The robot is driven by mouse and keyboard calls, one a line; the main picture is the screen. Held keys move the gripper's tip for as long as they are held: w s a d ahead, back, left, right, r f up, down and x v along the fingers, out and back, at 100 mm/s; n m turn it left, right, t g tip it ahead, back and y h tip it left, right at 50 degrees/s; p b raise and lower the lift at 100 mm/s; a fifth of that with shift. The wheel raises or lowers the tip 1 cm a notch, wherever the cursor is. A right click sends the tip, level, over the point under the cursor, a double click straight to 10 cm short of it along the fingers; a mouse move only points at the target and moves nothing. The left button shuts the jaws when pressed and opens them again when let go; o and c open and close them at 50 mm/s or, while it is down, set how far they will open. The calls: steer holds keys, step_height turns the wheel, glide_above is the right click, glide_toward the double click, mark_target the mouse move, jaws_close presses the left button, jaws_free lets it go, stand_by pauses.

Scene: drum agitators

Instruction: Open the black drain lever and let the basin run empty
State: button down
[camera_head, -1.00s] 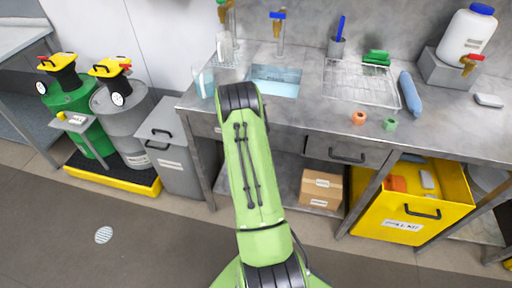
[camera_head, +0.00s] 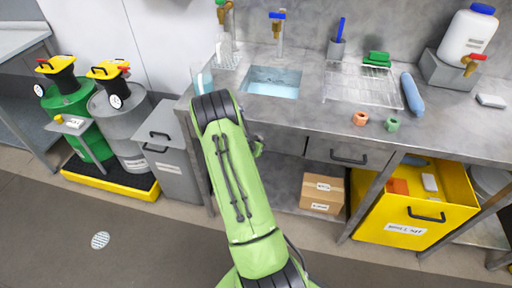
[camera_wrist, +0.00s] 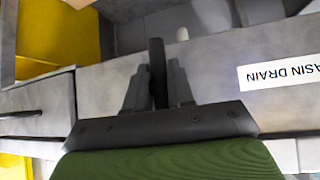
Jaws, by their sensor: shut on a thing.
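In the head view the basin (camera_head: 272,82) is sunk in the steel counter and holds pale blue water. My green arm hides the counter front below the basin there, so the lever does not show in that view.
A wire rack (camera_head: 362,87), orange ring (camera_head: 360,118), green ring (camera_head: 391,124) and blue roll (camera_head: 411,93) are on the counter. Below are a cardboard box (camera_head: 322,192) and a yellow bin (camera_head: 412,208).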

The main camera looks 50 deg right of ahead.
steer(key=c, duration=1.1)
jaws_free()
steer(key=shift+f, duration=0.1)
steer(key=p+v, duration=0.1)
steer(key=v, duration=1.4)
steer(key=shift+a+r+p, duration=0.25)
steer(key=shift+a+p, duration=0.1)
